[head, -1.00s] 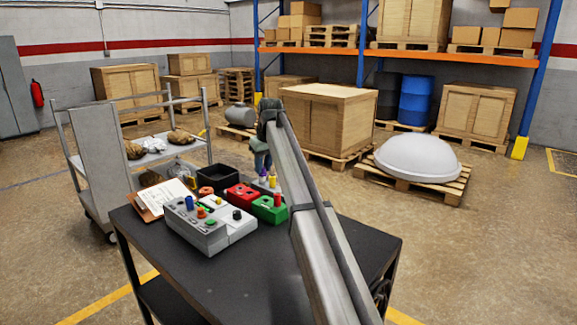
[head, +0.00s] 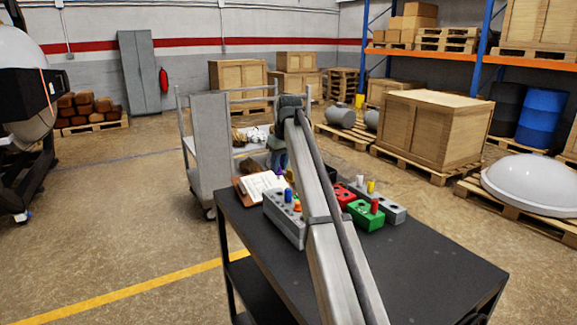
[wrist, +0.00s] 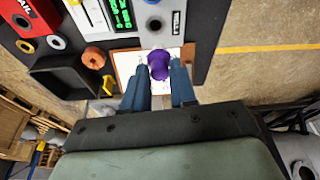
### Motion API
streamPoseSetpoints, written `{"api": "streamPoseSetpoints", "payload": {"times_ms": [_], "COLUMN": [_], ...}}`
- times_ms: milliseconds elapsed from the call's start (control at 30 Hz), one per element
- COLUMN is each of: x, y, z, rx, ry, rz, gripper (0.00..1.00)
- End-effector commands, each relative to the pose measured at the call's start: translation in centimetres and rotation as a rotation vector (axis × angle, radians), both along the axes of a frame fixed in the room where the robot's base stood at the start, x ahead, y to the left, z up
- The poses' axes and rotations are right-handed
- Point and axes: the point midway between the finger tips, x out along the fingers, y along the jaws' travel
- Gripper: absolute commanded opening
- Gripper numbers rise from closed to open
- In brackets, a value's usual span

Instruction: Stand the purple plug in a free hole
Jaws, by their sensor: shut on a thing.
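The purple plug (wrist: 158,66) is between the two blue fingertips of my gripper (wrist: 160,84) in the wrist view. It is held above the clipboard (wrist: 128,62), beside the near end of a grey block (wrist: 156,38). That block has a dark round hole (wrist: 154,25) in its top. The grey block (head: 286,222) there carries a blue plug (head: 288,195). My arm hides part of the blocks.
The green block (head: 366,216) holds a red plug (head: 375,205). A black tray (wrist: 40,88) and an orange ring-shaped piece (wrist: 95,57) are left of the clipboard in the wrist view. The table's near right part (head: 430,270) is bare.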

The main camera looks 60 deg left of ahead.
Motion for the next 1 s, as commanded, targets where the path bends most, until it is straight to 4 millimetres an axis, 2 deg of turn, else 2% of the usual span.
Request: {"api": "streamPoseSetpoints", "payload": {"times_ms": [267,700,1000], "x": [0.0,0.1,0.1], "y": [-0.1,-0.1,-0.1], "z": [-0.6,-3.6,-4.5], "rx": [0.0,0.0,0.001], "ry": [-0.004,-0.004,-0.005], "rz": [0.015,0.014,0.014], "gripper": [0.0,0.0,0.0]}}
